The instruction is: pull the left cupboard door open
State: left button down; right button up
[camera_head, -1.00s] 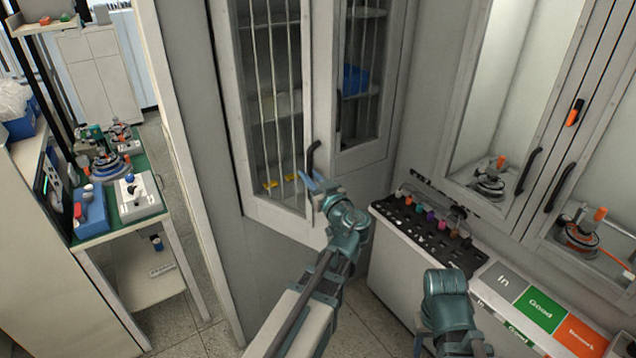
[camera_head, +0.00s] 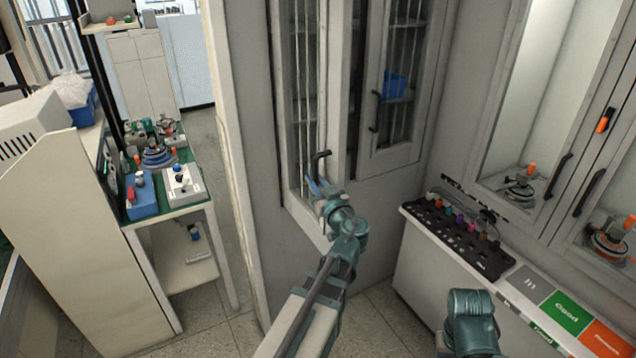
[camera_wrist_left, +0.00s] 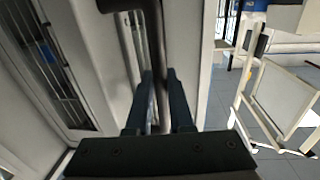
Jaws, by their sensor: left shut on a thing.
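The left cupboard door (camera_head: 297,175) is a grey framed door with a barred glass pane. It stands swung out from the cupboard, seen at a steep angle, with a dark gap beside its free edge. Its black handle (camera_head: 321,157) also shows in the left wrist view (camera_wrist_left: 154,60). My left gripper (camera_head: 318,187) is shut on this handle; in the left wrist view its two fingers (camera_wrist_left: 157,95) lie on either side of the bar. My right arm shows at the lower right, but its fingers are not visible.
The right cupboard door (camera_head: 397,150) is close by on the right. A grey counter (camera_head: 430,270) with a black tool rack (camera_head: 455,238) stands to the right. A workbench (camera_head: 165,215) with devices is at the left. Some floor is clear between.

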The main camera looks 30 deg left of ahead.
pick_arm(q)
jog(key=c, duration=0.8)
grip_release()
jog(key=v, duration=0.7)
jog(key=shift+d, duration=0.2)
jog(key=shift+s, duration=0.1)
